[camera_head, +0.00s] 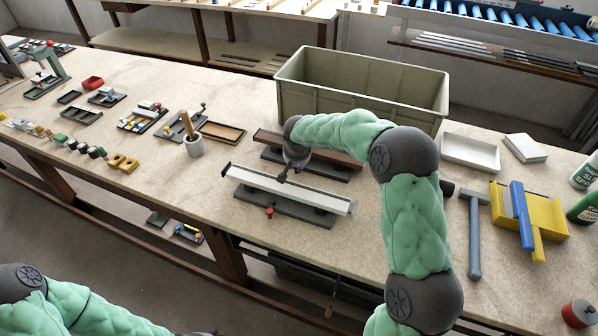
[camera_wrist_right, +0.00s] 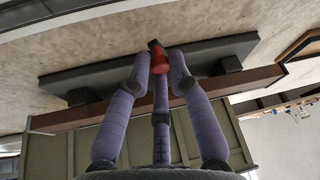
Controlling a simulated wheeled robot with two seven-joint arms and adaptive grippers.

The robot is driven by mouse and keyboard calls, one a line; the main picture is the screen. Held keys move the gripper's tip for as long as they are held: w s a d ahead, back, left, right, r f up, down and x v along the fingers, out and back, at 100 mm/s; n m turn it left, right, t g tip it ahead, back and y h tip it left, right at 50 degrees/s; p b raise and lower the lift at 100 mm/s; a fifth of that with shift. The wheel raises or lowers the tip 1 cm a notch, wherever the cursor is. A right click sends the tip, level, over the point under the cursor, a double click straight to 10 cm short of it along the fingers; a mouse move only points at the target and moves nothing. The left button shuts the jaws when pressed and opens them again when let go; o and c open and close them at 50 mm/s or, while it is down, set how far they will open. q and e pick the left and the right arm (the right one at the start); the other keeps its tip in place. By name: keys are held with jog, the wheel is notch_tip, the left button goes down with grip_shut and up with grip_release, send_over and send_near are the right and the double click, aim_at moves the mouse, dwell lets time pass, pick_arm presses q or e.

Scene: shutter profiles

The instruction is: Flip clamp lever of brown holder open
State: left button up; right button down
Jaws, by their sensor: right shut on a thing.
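The brown holder (camera_head: 335,157) lies on the bench behind the white one, partly hidden by my right arm. It has a long brown bar on a dark base. In the right wrist view its dark base (camera_wrist_right: 215,58) and brown bar (camera_wrist_right: 75,117) run across the picture. A red lever knob (camera_wrist_right: 161,63) sits at the base's edge, between my right fingers. My right gripper (camera_wrist_right: 160,72) is shut on this lever. In the head view the right gripper (camera_head: 284,177) comes down between the two holders, and the lever is hidden there. My left gripper is out of view.
A white holder (camera_head: 290,192) with a red knob (camera_head: 269,212) lies just in front. A large olive bin (camera_head: 360,85) stands behind. A grey hammer (camera_head: 474,235), a yellow and blue tool (camera_head: 522,215) and a white tray (camera_head: 470,152) are to the right. Small parts fill the left.

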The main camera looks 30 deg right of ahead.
jog(key=shift+w+a+m+b, duration=0.25)
jog(key=shift+m+b, duration=0.25)
jog(key=shift+b, duration=0.2)
jog(key=c, duration=1.4)
grip_release()
jog(key=v, duration=1.2)
jog(key=shift+a, duration=0.2)
jog(key=shift+w+r, duration=0.1)
